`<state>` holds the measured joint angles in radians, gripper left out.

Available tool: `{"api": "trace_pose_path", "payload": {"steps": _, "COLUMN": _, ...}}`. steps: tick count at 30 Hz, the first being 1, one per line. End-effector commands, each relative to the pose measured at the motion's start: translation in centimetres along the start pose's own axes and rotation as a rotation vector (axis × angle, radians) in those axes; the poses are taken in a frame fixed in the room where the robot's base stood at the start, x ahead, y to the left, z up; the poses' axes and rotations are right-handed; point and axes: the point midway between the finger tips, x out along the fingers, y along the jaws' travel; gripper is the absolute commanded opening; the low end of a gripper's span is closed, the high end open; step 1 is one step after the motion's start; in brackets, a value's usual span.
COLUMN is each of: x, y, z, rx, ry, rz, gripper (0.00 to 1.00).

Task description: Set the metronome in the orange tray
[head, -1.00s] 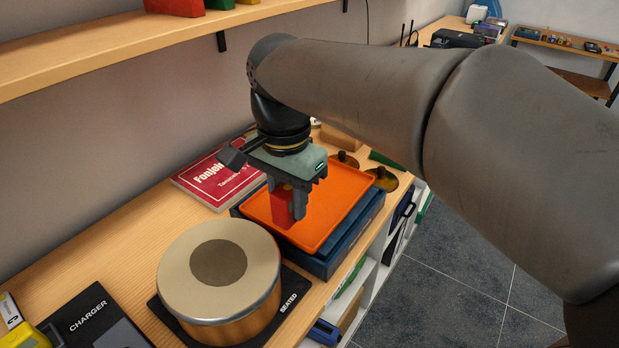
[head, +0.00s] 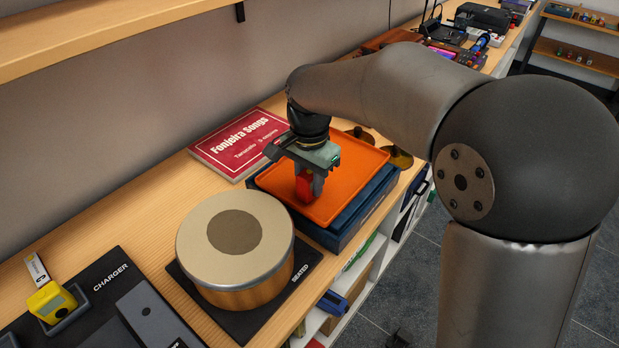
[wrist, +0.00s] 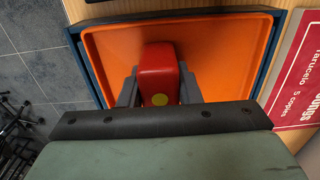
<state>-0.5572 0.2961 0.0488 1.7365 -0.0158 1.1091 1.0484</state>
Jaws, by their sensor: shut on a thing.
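The metronome is a small red block (head: 305,187) with a yellow disc on it, as the wrist view (wrist: 159,72) shows. My gripper (head: 311,183) is shut on it, one finger on each side. The orange tray (head: 352,180) lies on a dark blue box, and its bare floor also shows in the wrist view (wrist: 220,50). The metronome is over the tray's near-left part. I cannot tell whether its base touches the tray floor. The fingers hide part of its sides.
The blue box (head: 335,235) sits near the shelf's front edge. A drum (head: 235,240) stands close on the near side. A red songbook (head: 240,142) lies behind, against the wall. Brass cymbal-like discs (head: 397,158) are beyond the tray. The tray's far part is clear.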

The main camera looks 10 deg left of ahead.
Motion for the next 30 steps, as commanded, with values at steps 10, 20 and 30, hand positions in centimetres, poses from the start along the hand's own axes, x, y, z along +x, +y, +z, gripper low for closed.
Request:
{"api": "trace_pose_path", "payload": {"steps": 10, "x": 0.3, "y": 0.0, "z": 0.0, "rx": 0.0, "ry": 0.0, "rz": 0.0, "gripper": 0.39}}
{"api": "trace_pose_path", "payload": {"steps": 20, "x": 0.2, "y": 0.0, "z": 0.0, "rx": 0.0, "ry": 0.0, "rz": 0.0, "gripper": 0.53}}
{"api": "trace_pose_path", "payload": {"steps": 30, "x": -4.7, "y": -0.1, "z": 0.0, "rx": 0.0, "ry": 0.003, "rz": -0.005, "gripper": 0.53}}
